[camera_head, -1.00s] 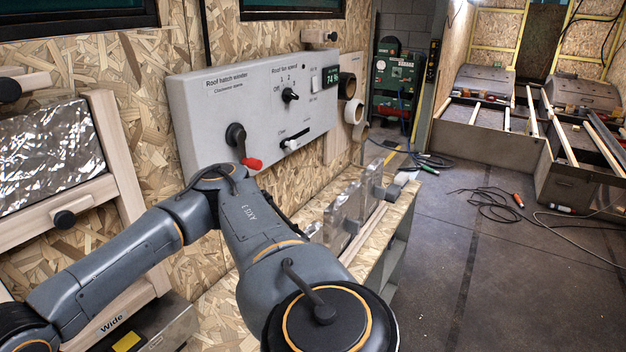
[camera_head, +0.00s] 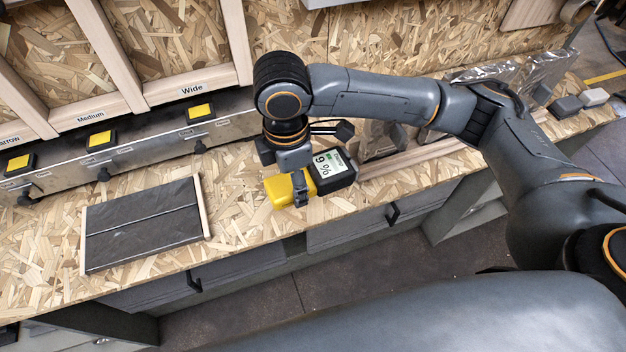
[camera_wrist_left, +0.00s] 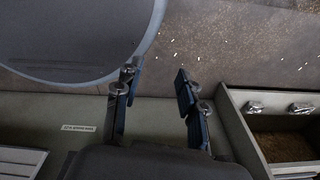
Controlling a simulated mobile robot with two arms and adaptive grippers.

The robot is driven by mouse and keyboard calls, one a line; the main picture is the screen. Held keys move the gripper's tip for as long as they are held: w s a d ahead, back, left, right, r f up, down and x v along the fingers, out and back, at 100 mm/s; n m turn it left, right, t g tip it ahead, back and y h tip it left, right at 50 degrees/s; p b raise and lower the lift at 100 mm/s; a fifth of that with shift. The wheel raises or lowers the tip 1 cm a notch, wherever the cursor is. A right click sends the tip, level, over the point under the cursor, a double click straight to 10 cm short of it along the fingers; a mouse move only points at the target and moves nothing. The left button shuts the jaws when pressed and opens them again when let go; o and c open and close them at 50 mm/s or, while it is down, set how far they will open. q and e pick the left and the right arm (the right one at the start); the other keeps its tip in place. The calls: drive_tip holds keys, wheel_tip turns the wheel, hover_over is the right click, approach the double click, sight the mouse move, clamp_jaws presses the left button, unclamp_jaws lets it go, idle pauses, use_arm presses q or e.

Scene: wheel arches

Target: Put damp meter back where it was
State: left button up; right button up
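The damp meter (camera_head: 331,170) has a yellow body and a black head with a lit display reading 9 %. It is at the chipboard bench in the head view, right of a dark panel. My right gripper (camera_head: 298,186) comes down over it from above, with a finger across the near side of the yellow body. It looks shut on the meter; the far finger is hidden. I cannot tell whether the meter touches the bench. My left gripper (camera_wrist_left: 156,78) is open and empty in the left wrist view, its two fingers apart.
The dark panel (camera_head: 143,224) with wooden edges lies on the bench (camera_head: 235,221). Behind it runs a metal rail (camera_head: 140,150) with yellow-topped blocks labelled Medium and Wide. Wrapped sheets and small grey blocks (camera_head: 565,106) are at the right. The left wrist view shows an open drawer (camera_wrist_left: 292,148).

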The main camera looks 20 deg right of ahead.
sight(268, 191)
drive_tip(key=a+n, duration=0.1)
drive_tip(key=n, duration=0.1)
drive_tip(key=a+f+n, duration=0.1)
drive_tip(key=a+n, duration=0.1)
drive_tip(key=a+f+n+b, duration=0.1)
drive_tip(key=n, duration=0.2)
drive_tip(key=shift+s+a+f, duration=0.1)
drive_tip(key=shift+s+a, duration=0.15)
drive_tip(key=shift+s, duration=0.15)
drive_tip(key=shift+a+n, duration=0.15)
drive_tip(key=shift+n, duration=0.25)
drive_tip(key=shift+w+f, duration=0.15)
drive_tip(key=w+d+f, duration=0.2)
drive_tip(key=d, duration=0.1)
drive_tip(key=w+d+f+p, duration=0.1)
drive_tip(key=w+d+f, duration=0.5)
drive_tip(key=shift+w+d+f, duration=0.1)
drive_tip(key=shift+d, duration=0.05)
drive_tip(key=shift+w+d+f+p, duration=0.25)
drive_tip(key=shift+d+f+p, duration=0.05)
drive_tip(key=shift+f, duration=0.2)
wheel_tip(268, 191, down, 3)
drive_tip(key=shift+w+d+f+p, duration=0.1)
drive_tip(key=shift+w+d+p, duration=0.05)
drive_tip(key=shift+p, duration=0.35)
use_arm(q)
drive_tip(key=shift+d+r, duration=0.55)
drive_tip(key=shift+d, duration=0.1)
use_arm(e)
drive_tip(key=shift+f, duration=0.2)
